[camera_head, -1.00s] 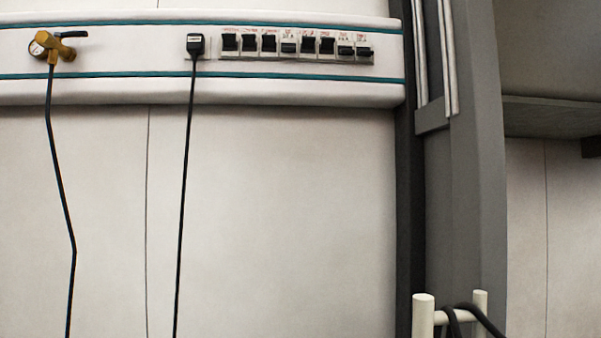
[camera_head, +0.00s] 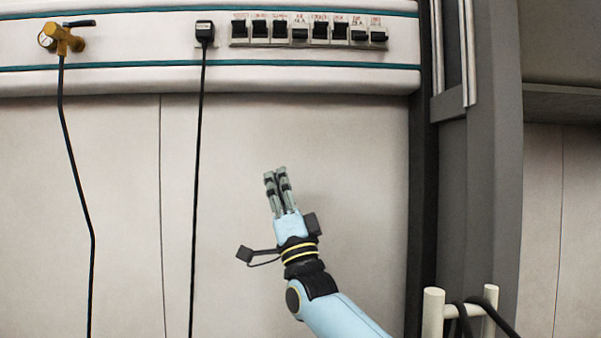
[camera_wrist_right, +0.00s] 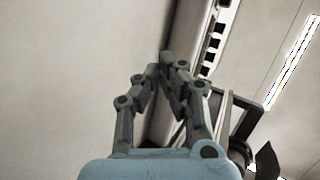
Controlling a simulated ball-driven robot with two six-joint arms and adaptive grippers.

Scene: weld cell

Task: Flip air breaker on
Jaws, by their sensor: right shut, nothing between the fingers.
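A row of breakers sits in the white wall rail in the head view, each with a black lever and a small red label. Most levers sit high; one near the middle (camera_head: 300,34) and the two at the right end (camera_head: 358,36) (camera_head: 378,37) sit lower. The labels are too small to read surely, so I cannot be certain which is the air breaker. My right gripper (camera_head: 276,171) is shut and empty, pointing up, below the row in the picture. In the right wrist view its fingertips (camera_wrist_right: 167,62) meet left of the breaker row (camera_wrist_right: 212,46). My left gripper is not in view.
A black plug (camera_head: 204,31) with a hanging cable is left of the breakers. A brass valve with gauge (camera_head: 62,40) and hose is farther left. A grey post (camera_head: 490,150) and a cream rack (camera_head: 433,310) with black cable stand at right. The wall below the rail is bare.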

